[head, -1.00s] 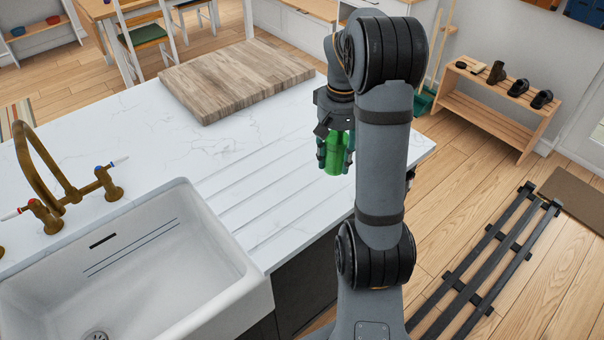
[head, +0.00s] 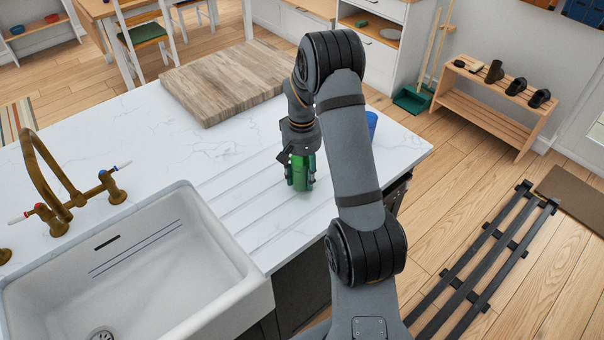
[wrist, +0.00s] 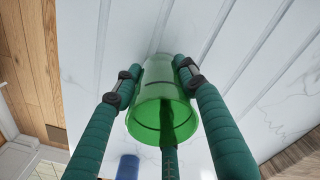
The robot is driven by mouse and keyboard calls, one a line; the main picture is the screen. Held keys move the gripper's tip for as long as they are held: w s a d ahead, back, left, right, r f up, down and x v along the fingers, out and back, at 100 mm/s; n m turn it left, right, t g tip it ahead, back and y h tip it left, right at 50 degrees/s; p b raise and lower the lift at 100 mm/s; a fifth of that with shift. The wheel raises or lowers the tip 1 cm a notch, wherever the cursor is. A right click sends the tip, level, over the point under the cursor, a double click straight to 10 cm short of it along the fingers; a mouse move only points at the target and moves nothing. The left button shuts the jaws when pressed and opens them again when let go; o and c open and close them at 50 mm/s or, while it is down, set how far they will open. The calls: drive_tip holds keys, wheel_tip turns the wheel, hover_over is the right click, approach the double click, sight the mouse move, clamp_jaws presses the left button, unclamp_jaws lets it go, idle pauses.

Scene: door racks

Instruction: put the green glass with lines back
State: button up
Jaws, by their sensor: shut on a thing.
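The green glass (head: 302,182) is see-through, with a dark line around it near the rim in the wrist view (wrist: 162,105). The glass is over the grooved drainboard part of the white marble counter (head: 258,195), right of the sink. I cannot tell whether its far end touches the counter.
A blue cup (head: 371,124) stands on the counter near its right edge, partly behind my arm. A wooden board (head: 238,80) lies at the back of the counter. The white sink (head: 130,260) and a brass tap (head: 50,175) are at the left. The counter between board and drainboard is clear.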

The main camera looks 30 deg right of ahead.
drive_tip(key=shift+f, duration=0.25)
drive_tip(key=o, duration=1.4)
drive_tip(key=shift+r, duration=0.1)
drive_tip(key=shift+c, duration=0.2)
wheel_tip(320, 180, up, 12)
drive_tip(key=b, duration=0.1)
drive_tip(key=shift+r, duration=0.2)
